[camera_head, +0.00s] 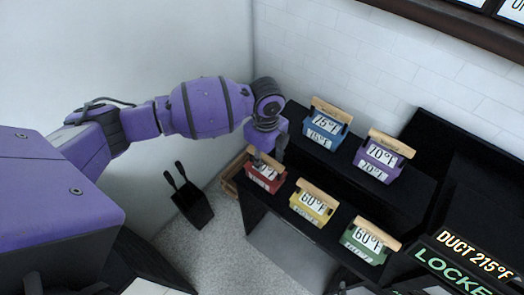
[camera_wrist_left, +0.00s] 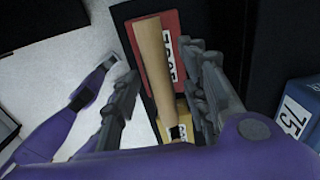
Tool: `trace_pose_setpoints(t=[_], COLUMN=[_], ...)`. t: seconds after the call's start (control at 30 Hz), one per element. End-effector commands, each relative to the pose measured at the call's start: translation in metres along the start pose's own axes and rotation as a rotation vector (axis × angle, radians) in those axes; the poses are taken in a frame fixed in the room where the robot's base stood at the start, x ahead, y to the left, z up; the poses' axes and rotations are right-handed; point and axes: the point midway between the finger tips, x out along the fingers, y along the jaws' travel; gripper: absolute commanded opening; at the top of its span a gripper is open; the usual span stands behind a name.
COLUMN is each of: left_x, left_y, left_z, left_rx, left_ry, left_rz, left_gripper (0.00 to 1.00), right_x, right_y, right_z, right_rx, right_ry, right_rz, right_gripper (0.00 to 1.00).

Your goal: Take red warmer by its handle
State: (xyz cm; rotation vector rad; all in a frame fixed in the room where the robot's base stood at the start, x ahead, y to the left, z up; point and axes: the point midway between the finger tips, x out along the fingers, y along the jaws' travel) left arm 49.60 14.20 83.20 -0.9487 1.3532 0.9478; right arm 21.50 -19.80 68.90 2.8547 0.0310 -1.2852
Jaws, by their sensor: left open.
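The red warmer (camera_head: 263,180) is a small red box with a white temperature label and a wooden handle, at the left end of the front shelf. My left gripper (camera_head: 264,158) is right over it and hides part of its top and label. In the left wrist view, the red warmer (camera_wrist_left: 140,47) lies beyond the fingers, and its wooden handle (camera_wrist_left: 152,65) runs lengthwise between them. My left gripper (camera_wrist_left: 162,72) is open, with a finger on each side of the handle and visible gaps. My right gripper is not in view.
A yellow warmer (camera_head: 312,205) and a green one (camera_head: 364,243) stand to the right on the front shelf. A blue warmer (camera_head: 324,131) and a purple one (camera_head: 377,163) stand on the rear shelf. A black holder (camera_head: 194,206) stands on the floor at left.

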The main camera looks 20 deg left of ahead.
Motion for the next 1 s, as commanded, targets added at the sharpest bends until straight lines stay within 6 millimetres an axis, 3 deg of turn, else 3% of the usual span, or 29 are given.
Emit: trace_pose_setpoints(t=[0.17, 0.47, 1.0], left_x=[-0.001, -0.001, -0.003], left_y=[-0.001, -0.001, -0.002], left_z=[0.000, 0.000, 0.000], left_rx=[0.000, 0.000, 0.000], left_ry=[0.000, 0.000, 0.000], left_rz=[-0.002, -0.002, -0.006], left_gripper=[0.39, 0.00, 0.00], right_x=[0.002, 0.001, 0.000], right_y=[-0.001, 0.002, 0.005], right_z=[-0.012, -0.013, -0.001], right_rx=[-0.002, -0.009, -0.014], right_ry=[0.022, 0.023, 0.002], right_rz=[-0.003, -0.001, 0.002], right_gripper=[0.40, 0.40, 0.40])
